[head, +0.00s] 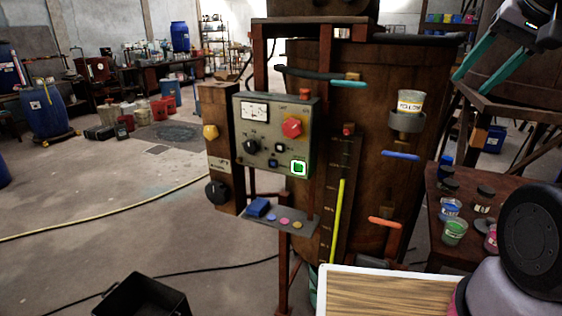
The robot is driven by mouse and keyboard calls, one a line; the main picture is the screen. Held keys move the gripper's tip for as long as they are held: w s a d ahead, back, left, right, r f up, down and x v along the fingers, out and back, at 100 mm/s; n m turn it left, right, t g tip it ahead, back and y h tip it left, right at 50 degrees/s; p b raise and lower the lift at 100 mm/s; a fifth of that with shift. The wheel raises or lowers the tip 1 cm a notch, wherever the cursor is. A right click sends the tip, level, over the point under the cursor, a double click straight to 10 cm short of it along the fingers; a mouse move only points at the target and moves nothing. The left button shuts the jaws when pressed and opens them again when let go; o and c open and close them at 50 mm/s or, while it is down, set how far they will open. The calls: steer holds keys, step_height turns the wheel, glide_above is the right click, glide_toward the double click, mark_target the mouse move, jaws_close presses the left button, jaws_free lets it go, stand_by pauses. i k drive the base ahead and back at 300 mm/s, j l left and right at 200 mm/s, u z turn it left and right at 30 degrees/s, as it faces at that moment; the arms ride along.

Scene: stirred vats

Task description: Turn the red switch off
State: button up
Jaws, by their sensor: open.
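The red switch (292,127) is a round red knob on the upper right of a grey control panel (240,150). The panel is fixed to the front of a large wooden vat (370,120). Below the knob a green square button (299,168) is lit. A black knob (251,147) and a white dial meter (254,112) sit to the left. My gripper (462,85) is at the upper right with its two teal fingers apart, empty and well away from the panel. Whether the knob stands at on or off is too small to read.
A small shelf (268,222) with a blue block juts out under the panel. Coloured handles (400,155) and a cup (410,103) project from the vat. A side table (450,180) holds several jars at right. A black bin (142,297) stands at lower left. Floor at left is open, crossed by a hose.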

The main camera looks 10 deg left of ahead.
mark_target(292, 128)
steer(key=k+j, duration=0.15)
steer(key=j, duration=0.15)
steer(key=k+j, duration=0.15)
steer(key=j, duration=0.15)
steer(key=k+j+u, duration=0.1)
steer(key=j, duration=0.2)
steer(key=k+j, duration=0.15)
steer(key=j, duration=0.2)
